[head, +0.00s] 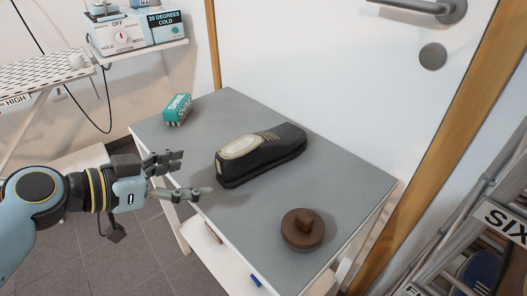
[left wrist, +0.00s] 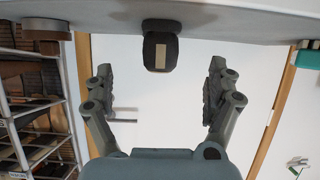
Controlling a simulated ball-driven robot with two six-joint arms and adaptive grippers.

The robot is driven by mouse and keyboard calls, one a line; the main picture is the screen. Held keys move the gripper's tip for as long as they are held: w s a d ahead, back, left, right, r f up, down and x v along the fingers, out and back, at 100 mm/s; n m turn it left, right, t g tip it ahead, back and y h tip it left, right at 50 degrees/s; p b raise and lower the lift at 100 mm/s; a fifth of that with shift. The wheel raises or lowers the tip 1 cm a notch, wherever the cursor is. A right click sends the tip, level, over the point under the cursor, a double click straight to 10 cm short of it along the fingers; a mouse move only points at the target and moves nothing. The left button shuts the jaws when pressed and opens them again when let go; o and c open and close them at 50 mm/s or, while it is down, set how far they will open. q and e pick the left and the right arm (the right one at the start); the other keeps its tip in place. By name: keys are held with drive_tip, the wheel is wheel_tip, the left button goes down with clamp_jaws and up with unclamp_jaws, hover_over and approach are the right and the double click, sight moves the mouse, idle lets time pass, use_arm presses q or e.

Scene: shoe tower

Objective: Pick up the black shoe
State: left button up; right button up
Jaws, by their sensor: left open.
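The black shoe (head: 261,154) lies on the grey tabletop (head: 232,103) near its middle, with a pale insole showing in its opening and laces toward the far right. My left gripper (head: 188,175) is open and empty at the table's left edge, just left of the shoe's heel and apart from it. In the left wrist view the shoe (left wrist: 160,48) shows heel-on, centred beyond the two spread fingers (left wrist: 160,88). My right gripper is not in view.
A teal shine box (head: 178,109) stands at the far left of the table. A brown round lidded tin (head: 302,229) is at the near right. A white door (head: 340,70) closes off the back. A rack (head: 480,245) stands at right.

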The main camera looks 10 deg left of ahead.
sight(219, 167)
use_arm(q)
drive_tip(key=x, duration=0.3)
drive_tip(key=r+x, duration=0.1)
drive_tip(key=x, duration=0.1)
drive_tip(key=shift+w+d, duration=0.15)
drive_tip(key=x, duration=0.5)
drive_tip(key=shift+w+d+f, duration=0.2)
drive_tip(key=shift+f, duration=0.1)
drive_tip(key=shift+c, duration=0.5)
drive_tip(key=c, duration=1.4)
drive_tip(key=shift+r, duration=0.1)
drive_tip(key=shift+c, duration=0.3)
drive_tip(key=shift+r, duration=0.1)
